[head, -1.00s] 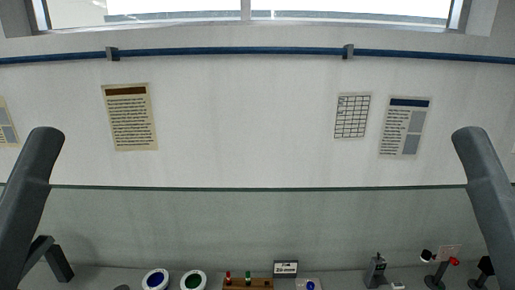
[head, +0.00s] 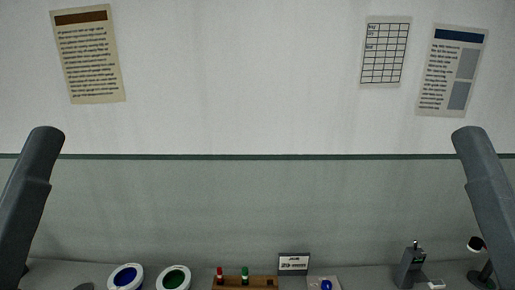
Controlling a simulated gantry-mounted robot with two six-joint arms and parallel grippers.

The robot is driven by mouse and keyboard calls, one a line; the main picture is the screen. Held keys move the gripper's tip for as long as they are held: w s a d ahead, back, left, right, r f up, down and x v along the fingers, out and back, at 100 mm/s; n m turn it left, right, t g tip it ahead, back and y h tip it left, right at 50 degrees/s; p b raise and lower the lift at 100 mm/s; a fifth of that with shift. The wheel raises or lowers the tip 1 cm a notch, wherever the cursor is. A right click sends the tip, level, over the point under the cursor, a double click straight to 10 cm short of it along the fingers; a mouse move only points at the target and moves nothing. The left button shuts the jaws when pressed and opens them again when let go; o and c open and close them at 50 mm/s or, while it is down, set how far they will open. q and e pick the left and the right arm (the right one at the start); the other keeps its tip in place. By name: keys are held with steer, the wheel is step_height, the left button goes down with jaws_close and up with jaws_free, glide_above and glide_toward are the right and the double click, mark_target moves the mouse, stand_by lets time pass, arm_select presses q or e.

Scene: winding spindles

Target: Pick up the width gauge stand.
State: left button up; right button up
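A grey upright device (head: 411,268) with a small dark panel stands at the back right of the bench and looks like the width gauge stand, though it is too small to be sure. A small white piece (head: 436,284) lies just right of its foot. My arm links show at the left and right edges, but neither gripper is in view. Nothing is seen touching the device.
Along the bench's back are a blue-filled white bowl (head: 126,277), a green-filled one (head: 174,279), a wooden rack (head: 245,282) with red and green pieces, a small sign (head: 294,263) and a tray with a blue item (head: 326,285). A dark stand (head: 482,272) is at far right.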

arm_select(q)
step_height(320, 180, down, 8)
steer(key=b, duration=0.4)
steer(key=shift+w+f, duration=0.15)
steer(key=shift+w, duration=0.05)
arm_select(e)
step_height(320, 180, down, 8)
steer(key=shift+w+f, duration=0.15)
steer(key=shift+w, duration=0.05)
